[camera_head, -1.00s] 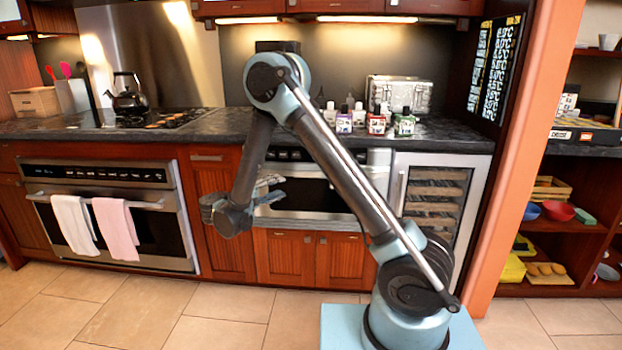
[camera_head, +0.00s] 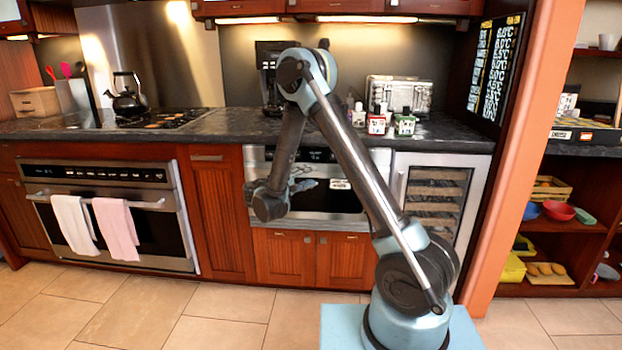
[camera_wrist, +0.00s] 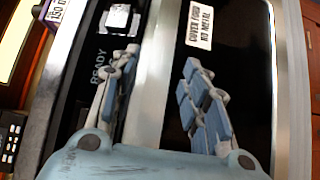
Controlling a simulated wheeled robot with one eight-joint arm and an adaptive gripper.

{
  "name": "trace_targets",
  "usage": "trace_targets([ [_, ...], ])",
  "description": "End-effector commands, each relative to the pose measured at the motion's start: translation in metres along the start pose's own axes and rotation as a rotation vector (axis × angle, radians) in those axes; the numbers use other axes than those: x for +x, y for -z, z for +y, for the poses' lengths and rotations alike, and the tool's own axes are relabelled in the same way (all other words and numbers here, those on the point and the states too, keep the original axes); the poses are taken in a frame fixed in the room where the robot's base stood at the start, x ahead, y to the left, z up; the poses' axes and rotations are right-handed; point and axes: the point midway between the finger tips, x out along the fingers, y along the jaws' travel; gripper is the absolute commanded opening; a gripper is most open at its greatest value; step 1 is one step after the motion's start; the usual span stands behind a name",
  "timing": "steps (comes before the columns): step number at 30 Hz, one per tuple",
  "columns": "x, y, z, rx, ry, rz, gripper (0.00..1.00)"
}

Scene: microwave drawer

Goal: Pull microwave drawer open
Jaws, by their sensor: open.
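The microwave drawer (camera_head: 345,203) is built in under the counter, with a dark glass front and steel trim. It looks shut in the head view. Its control panel (camera_head: 315,155) lies above it. In the wrist view, the drawer's glass front (camera_wrist: 240,75) with a white label is on the right, and the panel with a lit display (camera_wrist: 118,18) is on the left. A steel strip (camera_wrist: 160,80) runs between them. My gripper (camera_head: 305,185) is in front of the drawer. In the wrist view, my gripper (camera_wrist: 160,62) is open and empty, its fingers either side of the strip. Contact cannot be told.
An oven (camera_head: 120,220) with two towels on its handle is to the left. A wine cooler (camera_head: 435,195) is to the right. Cabinet doors (camera_head: 290,258) are below the drawer. Jars (camera_head: 376,124) and a toaster (camera_head: 400,92) stand on the counter. The tiled floor in front is clear.

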Motion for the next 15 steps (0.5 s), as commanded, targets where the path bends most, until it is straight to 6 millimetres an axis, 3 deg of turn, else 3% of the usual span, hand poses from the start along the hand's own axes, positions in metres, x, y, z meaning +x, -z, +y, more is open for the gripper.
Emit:
trace_targets([
  [6,0.016,0.0,0.0,0.0,0.0,0.0,0.42],
  [15,0.017,0.0,0.0,0.0,0.0,0.0,0.42],
])
